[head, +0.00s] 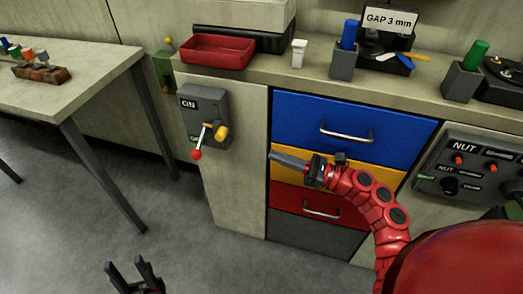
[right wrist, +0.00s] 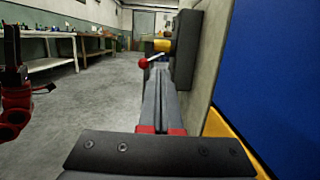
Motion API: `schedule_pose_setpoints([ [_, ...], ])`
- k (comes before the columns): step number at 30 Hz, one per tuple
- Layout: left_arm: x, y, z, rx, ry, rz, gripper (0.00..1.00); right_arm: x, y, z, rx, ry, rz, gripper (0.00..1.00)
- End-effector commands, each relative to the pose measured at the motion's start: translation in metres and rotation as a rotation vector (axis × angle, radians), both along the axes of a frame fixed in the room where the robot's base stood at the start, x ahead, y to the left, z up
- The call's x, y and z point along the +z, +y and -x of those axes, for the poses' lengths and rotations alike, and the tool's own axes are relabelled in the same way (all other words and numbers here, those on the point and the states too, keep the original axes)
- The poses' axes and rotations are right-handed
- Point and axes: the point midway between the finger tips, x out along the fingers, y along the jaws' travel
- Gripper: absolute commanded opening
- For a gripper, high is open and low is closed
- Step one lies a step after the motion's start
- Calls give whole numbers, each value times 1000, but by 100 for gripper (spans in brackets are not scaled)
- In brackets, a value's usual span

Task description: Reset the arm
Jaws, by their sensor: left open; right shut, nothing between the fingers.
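My right arm (head: 375,200) is red and reaches in from the right in the head view. Its gripper (head: 273,156) is shut and empty, in front of the drawers and pointing left towards a grey switch box (head: 190,101) marked ON. The box has a lever with a red ball (head: 197,155), hanging down, and a yellow knob (head: 221,132). In the right wrist view the shut fingers (right wrist: 160,85) point towards the box (right wrist: 187,50) and the red ball (right wrist: 143,63), apart from them. My left gripper (head: 136,266) is open and empty, low over the floor.
Blue (head: 350,112), yellow, red and grey drawers stand behind my right gripper. The counter (head: 310,82) holds a red tray (head: 218,52) and tool holders. A table (head: 85,72) stands at the left. The floor (head: 75,235) between is clear.

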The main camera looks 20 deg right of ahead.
Motion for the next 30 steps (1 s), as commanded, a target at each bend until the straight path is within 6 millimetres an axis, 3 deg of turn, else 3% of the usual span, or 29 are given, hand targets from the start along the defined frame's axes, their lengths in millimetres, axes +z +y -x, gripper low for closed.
schedule_pose_setpoints([
  [6,0,0,0,0,0,0,50,-3,-14,10,-1,0,-1,0],
  [23,0,0,0,0,0,0,50,-4,-12,12,9,8,-16,0],
  [26,0,0,0,0,0,0,50,-3,9,21,90,75,-145,0],
  [30,0,0,0,0,0,0,50,9,64,64,410,322,-589,0],
])
